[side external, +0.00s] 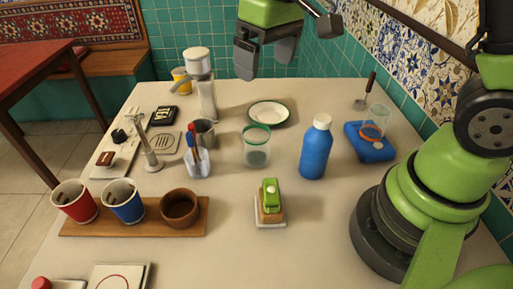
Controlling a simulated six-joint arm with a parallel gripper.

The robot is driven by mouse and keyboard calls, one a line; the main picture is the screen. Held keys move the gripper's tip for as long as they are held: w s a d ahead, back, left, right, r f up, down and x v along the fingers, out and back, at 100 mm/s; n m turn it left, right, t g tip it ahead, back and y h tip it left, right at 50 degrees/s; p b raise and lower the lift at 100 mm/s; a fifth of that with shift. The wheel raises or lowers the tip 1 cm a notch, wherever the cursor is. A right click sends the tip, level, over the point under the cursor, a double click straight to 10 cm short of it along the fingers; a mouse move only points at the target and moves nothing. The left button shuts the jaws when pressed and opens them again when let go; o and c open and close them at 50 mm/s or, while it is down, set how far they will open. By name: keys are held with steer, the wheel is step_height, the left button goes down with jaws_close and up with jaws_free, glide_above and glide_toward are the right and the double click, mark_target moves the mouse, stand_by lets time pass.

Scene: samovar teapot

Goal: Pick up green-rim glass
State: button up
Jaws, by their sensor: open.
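The green-rim glass (257,149) stands upright on the table in the middle of the side external view. It is clear, with a green band at the top and a darker tint near the bottom. My gripper (264,68) hangs above the back of the table at the top of the view. It is open and empty, well above the glass and apart from it.
A green-rimmed plate (269,124) lies behind the glass. A blue bottle (315,150) stands to its right; a cup with pens (197,165) and a metal cup (204,132) stand to its left. A green-topped block (270,204) sits in front.

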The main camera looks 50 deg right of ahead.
steer(key=n+g, duration=0.2)
glide_toward(257, 142)
step_height(257, 142, down, 2)
steer(key=w, duration=0.2)
steer(key=shift+h, duration=0.4)
steer(key=shift+s+d+f, duration=0.15)
steer(key=shift+d+f, duration=0.15)
steer(key=shift+f, duration=1.45)
steer(key=shift+s+d+f, duration=0.15)
steer(key=shift+d+f, duration=0.1)
steer(key=shift+f, duration=1.55)
steer(key=shift+s+d+f, duration=0.2)
steer(key=shift+d+f, duration=0.1)
steer(key=shift+f, duration=1.45)
steer(key=c, duration=1)
